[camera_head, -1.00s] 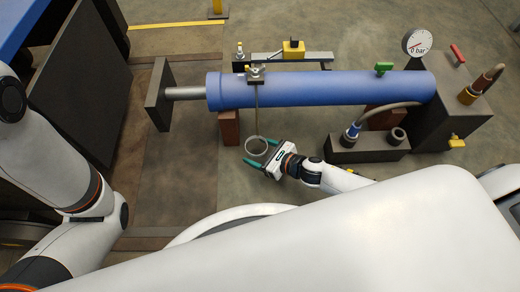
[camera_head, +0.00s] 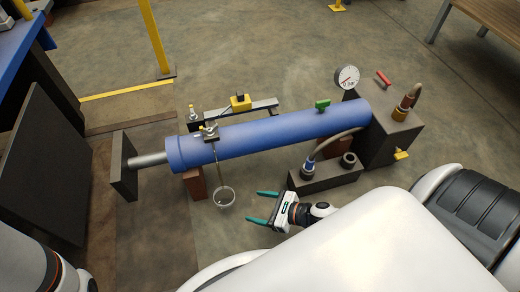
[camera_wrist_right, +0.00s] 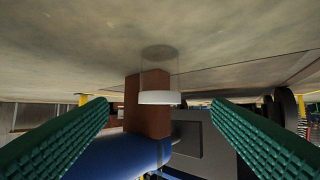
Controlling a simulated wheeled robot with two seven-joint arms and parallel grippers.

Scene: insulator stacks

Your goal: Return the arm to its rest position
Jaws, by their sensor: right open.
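My right gripper (camera_head: 262,207) is open and empty, with two green fingers spread apart. The ring and gripper are apart. In the right wrist view, the ring (camera_wrist_right: 160,97) shows ahead between the green fingers (camera_wrist_right: 160,135), in front of a reddish-brown block (camera_wrist_right: 147,112). My left arm shows only in part at the lower left of the head view; its gripper is not in view.
A dark block (camera_head: 326,178) with fittings stands just beyond my right gripper. A pressure gauge (camera_head: 347,77) stands on the grey housing (camera_head: 385,135) at the right. A dark plate (camera_head: 123,166) ends the rod. The floor between the ring and my body is clear.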

